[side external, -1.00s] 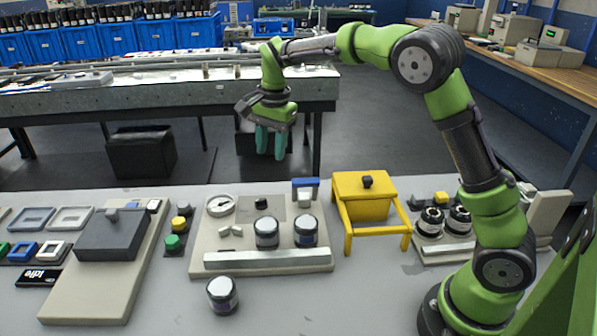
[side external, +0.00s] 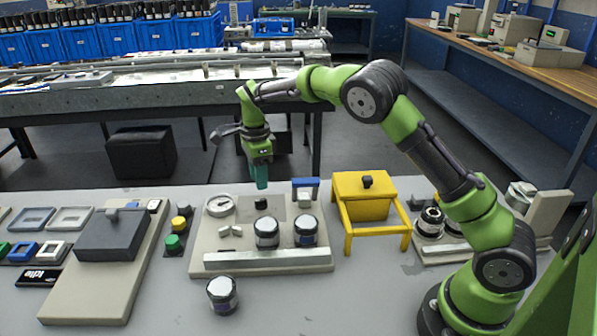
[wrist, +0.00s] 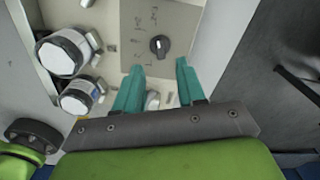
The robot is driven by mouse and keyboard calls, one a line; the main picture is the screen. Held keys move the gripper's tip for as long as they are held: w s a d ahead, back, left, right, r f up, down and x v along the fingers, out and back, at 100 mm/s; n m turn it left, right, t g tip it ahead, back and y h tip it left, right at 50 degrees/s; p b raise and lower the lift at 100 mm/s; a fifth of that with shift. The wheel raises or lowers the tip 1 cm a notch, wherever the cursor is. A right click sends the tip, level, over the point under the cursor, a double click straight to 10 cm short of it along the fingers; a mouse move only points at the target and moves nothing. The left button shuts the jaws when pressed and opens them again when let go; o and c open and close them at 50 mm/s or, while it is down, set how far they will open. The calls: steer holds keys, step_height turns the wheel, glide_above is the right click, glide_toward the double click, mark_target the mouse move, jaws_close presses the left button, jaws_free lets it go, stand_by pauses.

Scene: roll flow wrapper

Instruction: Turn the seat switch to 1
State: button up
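The seat switch is a black round knob with a pale pointer mark (wrist: 160,44) on a grey plate (wrist: 184,30). Faint labels around the knob are too small to read. In the side view the black knob (side external: 261,204) stands at the back of the beige base, behind the jars. My gripper (side external: 262,187) hangs fingers down just above the knob area. In the wrist view my gripper (wrist: 158,65) has its two teal fingers apart with nothing between them, and the knob shows just beyond the tips. I see no contact with the knob.
Two dark-banded jars (side external: 267,233) (side external: 306,231) stand on the beige base (side external: 200,250), close to the knob. A gauge (side external: 219,206) is left of it, a blue-topped block (side external: 305,185) right, and a yellow stand (side external: 362,197) farther right. A loose jar (side external: 222,294) sits in front.

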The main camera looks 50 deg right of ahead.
mark_target(261, 199)
step_height(261, 199, down, 6)
steer(key=shift+f, duration=0.25)
jaws_close()
